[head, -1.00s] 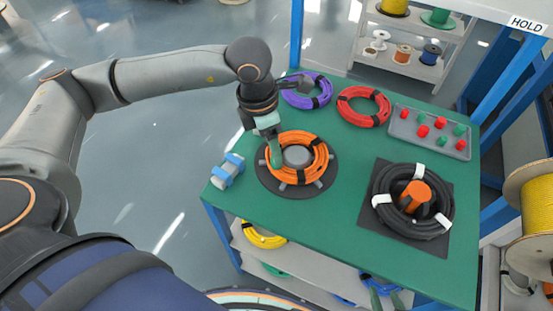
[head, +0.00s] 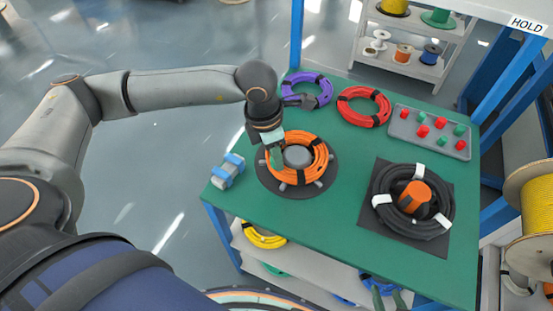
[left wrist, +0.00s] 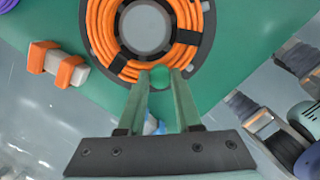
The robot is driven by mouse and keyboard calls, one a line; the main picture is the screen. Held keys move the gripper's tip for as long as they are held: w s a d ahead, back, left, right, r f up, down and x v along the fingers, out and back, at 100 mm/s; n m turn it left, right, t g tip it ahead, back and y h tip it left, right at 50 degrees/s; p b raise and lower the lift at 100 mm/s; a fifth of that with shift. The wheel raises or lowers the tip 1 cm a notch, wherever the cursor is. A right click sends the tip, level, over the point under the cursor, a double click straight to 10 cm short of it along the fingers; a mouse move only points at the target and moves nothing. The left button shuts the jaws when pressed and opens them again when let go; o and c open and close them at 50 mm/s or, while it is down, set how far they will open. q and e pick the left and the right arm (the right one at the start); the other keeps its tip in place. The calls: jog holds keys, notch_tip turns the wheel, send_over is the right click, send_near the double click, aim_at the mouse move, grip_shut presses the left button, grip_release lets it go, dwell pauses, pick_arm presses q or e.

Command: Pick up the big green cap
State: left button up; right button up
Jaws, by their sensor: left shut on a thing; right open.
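My left gripper (head: 276,160) is over the left side of the orange cable coil (head: 321,160). The left wrist view shows its two green fingers (left wrist: 160,77) closed on a small round green thing between the tips, which looks like the green cap (left wrist: 160,76). In the head view I cannot make this cap out from the green fingers. Other green caps (head: 441,141) and red caps (head: 422,131) stand on a grey tray (head: 398,128) at the back right. My right gripper (head: 387,297) is open and empty at the bottom edge, below the table front.
The orange coil lies around a grey hub (head: 298,156) on a dark disc. A blue-ended clamp-like piece (head: 228,170) is at the left. A black coil (head: 435,226) with an orange core lies right. Purple (head: 297,98) and red (head: 347,107) coils lie behind. The front middle is clear.

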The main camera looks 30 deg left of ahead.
pick_arm(q)
grip_shut()
jog(key=shift+r, duration=0.55)
notch_tip(320, 180, up, 2)
jog(key=shift+s+r, duration=0.1)
jog(key=shift+r, duration=0.15)
jog(key=s+d+r+b, duration=0.2)
jog(key=s+d+r, duration=0.1)
jog(key=s+r, duration=0.6)
jog(key=shift+s+d+r+b, duration=0.2)
jog(key=shift+s+b, duration=0.15)
jog(key=shift+s, duration=1.85)
pick_arm(e)
jog(key=shift+w+a+f, duration=0.4)
jog(key=shift+a+f, duration=0.2)
jog(key=shift+f, duration=0.05)
